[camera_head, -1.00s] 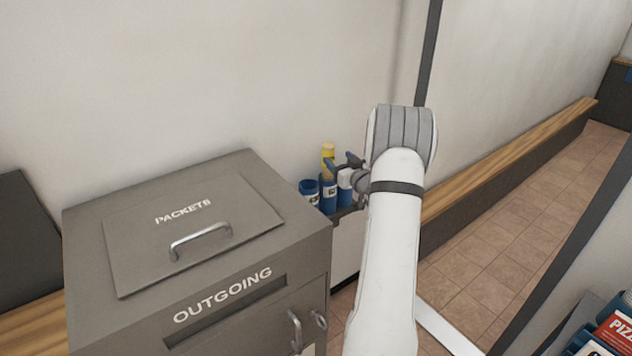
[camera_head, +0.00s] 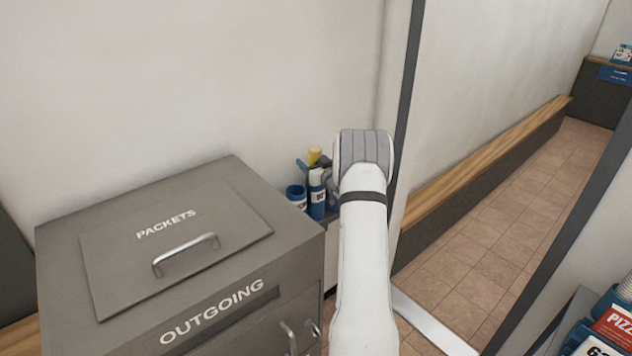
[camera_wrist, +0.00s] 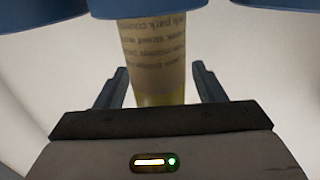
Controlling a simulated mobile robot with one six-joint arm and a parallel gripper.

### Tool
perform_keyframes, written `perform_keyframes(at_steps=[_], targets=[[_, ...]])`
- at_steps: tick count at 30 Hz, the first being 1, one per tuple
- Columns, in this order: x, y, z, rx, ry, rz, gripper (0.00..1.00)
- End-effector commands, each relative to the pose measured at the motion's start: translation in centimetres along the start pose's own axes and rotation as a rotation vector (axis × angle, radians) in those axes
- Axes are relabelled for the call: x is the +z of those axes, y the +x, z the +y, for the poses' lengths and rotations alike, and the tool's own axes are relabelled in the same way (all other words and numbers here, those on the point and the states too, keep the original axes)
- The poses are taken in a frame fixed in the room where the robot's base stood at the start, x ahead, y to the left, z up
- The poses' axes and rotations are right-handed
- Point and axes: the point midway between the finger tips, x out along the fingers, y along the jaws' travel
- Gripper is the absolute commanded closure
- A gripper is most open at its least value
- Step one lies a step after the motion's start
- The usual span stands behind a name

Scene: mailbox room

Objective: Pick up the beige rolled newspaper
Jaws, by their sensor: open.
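The beige rolled newspaper (camera_wrist: 153,55) shows in the wrist view as a pale printed roll with a yellowish near end. It stands between the two dark blue fingers of my gripper (camera_wrist: 159,74), which is open with a gap on both sides of the roll. The far end of the roll is hidden behind a blue shape at the top. In the head view, a yellow-topped roll (camera_head: 315,154) rises among blue cylinders beside my gripper. I cannot tell for certain that it is the same roll. My arm hides much of the gripper there.
Blue cylinders (camera_head: 297,196) stand close by, one with a white label (camera_head: 317,187). The grey outgoing mail box (camera_head: 150,245) is at the left, near the cylinders. The wall is just behind. A wooden bench (camera_head: 480,175) runs along the right.

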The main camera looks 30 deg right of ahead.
Motion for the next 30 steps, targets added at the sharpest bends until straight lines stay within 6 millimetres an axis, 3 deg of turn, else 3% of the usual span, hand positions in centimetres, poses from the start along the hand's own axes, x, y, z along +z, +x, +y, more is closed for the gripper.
perform_keyframes(at_steps=[6, 30], targets=[[0.04, 0.13, -0.09, -0.001, 0.000, 0.000, 0.37], [-0.04, 0.15, -0.19, -0.003, -0.001, 0.001, 1.00]])
